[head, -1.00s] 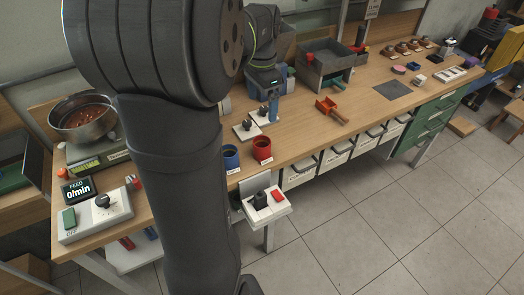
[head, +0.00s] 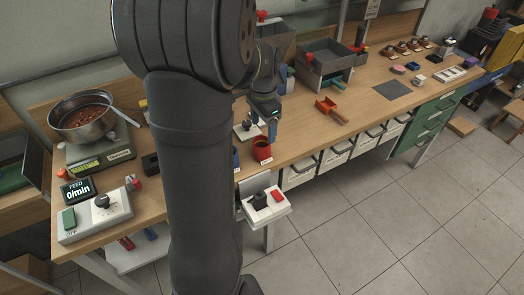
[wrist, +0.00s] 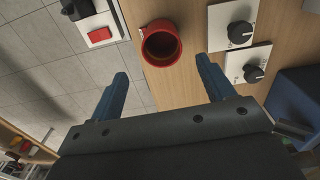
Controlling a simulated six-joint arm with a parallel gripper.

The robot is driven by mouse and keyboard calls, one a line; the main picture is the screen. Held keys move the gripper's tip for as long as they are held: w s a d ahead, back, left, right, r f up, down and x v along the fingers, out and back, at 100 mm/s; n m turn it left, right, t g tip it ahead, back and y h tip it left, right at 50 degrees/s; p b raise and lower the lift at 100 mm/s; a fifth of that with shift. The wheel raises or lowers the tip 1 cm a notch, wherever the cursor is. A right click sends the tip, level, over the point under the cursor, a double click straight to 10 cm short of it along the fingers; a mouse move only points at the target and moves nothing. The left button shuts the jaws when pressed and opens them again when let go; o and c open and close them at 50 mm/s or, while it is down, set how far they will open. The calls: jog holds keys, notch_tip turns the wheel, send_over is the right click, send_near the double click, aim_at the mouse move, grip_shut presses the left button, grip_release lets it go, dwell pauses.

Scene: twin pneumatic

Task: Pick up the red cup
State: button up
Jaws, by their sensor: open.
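The red cup (head: 262,149) stands upright on the wooden bench near its front edge, with a white label below it. In the wrist view the red cup (wrist: 161,45) is seen from above, its inside dark and empty-looking. It lies ahead of my gripper (wrist: 163,82), roughly between the lines of the two blue fingers but beyond their tips. My gripper is open with nothing between the fingers. In the head view my gripper (head: 272,128) is just above and slightly behind the red cup. A blue cup (head: 235,158) beside it is mostly hidden by my arm.
White plates with black knobs (wrist: 240,32) lie close to the red cup. A white box with a black switch and red button (head: 267,204) juts from the bench front. A red scoop (head: 327,106) lies to the right. The bench between is clear.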

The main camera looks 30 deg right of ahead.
aim_at(262, 142)
jog(key=f, duration=0.8)
jog(key=shift+w+a, duration=0.15)
jog(key=shift+a, duration=0.05)
jog(key=shift+r, duration=0.1)
jog(key=c, duration=1.1)
jog(key=shift+o, duration=0.2)
jog(key=shift+r, duration=0.15)
